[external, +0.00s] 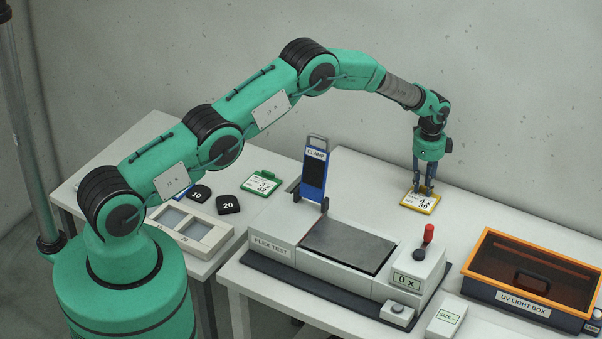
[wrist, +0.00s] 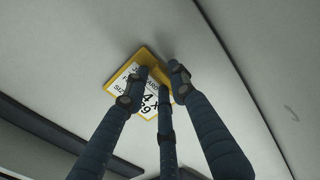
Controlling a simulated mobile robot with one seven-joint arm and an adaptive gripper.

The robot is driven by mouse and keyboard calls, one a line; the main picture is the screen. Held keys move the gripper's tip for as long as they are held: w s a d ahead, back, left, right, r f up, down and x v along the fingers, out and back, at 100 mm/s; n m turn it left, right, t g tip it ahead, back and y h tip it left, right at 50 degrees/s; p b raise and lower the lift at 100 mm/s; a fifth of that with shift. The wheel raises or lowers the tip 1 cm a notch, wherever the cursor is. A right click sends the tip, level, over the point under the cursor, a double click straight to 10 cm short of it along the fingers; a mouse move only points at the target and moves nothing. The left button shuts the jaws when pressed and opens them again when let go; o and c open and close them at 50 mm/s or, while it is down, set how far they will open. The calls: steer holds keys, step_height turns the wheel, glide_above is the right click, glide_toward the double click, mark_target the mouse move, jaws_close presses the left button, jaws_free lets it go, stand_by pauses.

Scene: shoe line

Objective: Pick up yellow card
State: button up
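The yellow card (external: 408,201) is a white label in a yellow frame. It lies flat on the table at the back, right of the blue clamp. It reads "4 X" and "39". In the wrist view the yellow card (wrist: 117,83) shows its raised yellow tab between the fingertips. My gripper (external: 423,188) points straight down over the card. In the wrist view my gripper (wrist: 161,76) has its fingers apart, with tips on either side of the tab. Whether they touch it is hard to tell. The fingers hide part of the card.
The blue clamp (external: 314,175) stands upright behind the flex test machine (external: 345,245). A red-knobbed lever (external: 428,235) rises at that machine's right end. The orange-rimmed UV light box (external: 478,262) is at the right. A green card (external: 262,186) lies on the left table. Bare table surrounds the yellow card.

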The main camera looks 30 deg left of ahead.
mark_target(423, 192)
jaws_close()
steer(key=shift+r, duration=0.15)
steer(key=shift+r, duration=1.4)
steer(key=shift+s+r, duration=0.15)
steer(key=shift+r, duration=0.15)
steer(key=s+a, duration=0.2)
steer(key=s, duration=0.2)
steer(key=s+a+r+b, duration=0.1)
steer(key=s+a, duration=0.1)
steer(key=s, duration=0.3)
steer(key=s+a, duration=0.2)
steer(key=s, duration=0.3)
steer(key=shift+s+a+r, duration=0.15)
steer(key=shift+a+r, duration=0.05)
steer(key=shift+a, duration=0.05)
